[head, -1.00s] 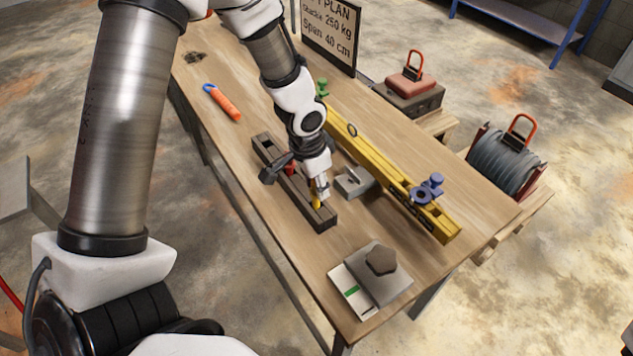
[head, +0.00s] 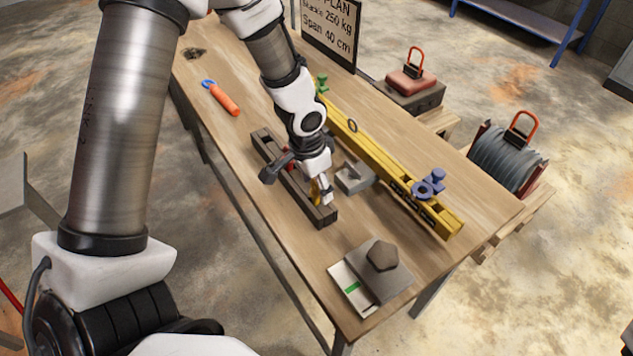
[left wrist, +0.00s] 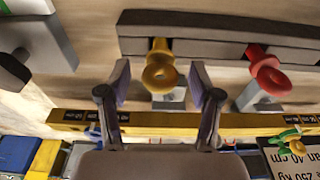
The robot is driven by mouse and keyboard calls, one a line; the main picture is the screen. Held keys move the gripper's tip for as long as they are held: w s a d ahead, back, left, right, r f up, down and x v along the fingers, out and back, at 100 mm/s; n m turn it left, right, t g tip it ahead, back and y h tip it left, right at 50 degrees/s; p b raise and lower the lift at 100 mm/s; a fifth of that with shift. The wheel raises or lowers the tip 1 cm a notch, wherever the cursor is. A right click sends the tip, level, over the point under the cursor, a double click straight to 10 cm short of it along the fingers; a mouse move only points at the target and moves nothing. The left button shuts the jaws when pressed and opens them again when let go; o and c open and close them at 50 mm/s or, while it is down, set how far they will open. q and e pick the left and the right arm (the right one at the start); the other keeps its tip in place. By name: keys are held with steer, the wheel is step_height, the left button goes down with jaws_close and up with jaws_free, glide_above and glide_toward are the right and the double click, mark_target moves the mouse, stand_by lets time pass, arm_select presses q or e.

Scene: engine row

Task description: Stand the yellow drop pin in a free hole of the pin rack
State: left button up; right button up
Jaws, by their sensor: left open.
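The pin rack (head: 318,212) is a long dark wooden bar on the bench; its near end shows in the head view, and it crosses the top of the left wrist view (left wrist: 215,30). The yellow drop pin (left wrist: 160,72) has a ring head, and its shank goes into a dark slot of the rack; its depth there is unclear. It shows partly in the head view (head: 316,189). My left gripper (left wrist: 160,88) is open, its fingers on either side of the pin's head with gaps. A red pin (left wrist: 267,70) is in the same rack. My right gripper is out of view.
A grey block (head: 355,179) lies right of the rack, with a long yellow beam (head: 385,165) beyond carrying a blue clamp-like part (head: 428,186). A grey plate with a brown knob (head: 381,256) lies at the near end. An orange-handled tool (head: 222,99) lies at the far left.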

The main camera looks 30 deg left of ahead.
arm_select(q)
step_height(320, 180, up, 12)
steer(key=s, duration=0.1)
steer(key=shift+s+a, duration=0.3)
steer(key=shift+a, duration=0.05)
steer(key=shift+f, duration=0.1)
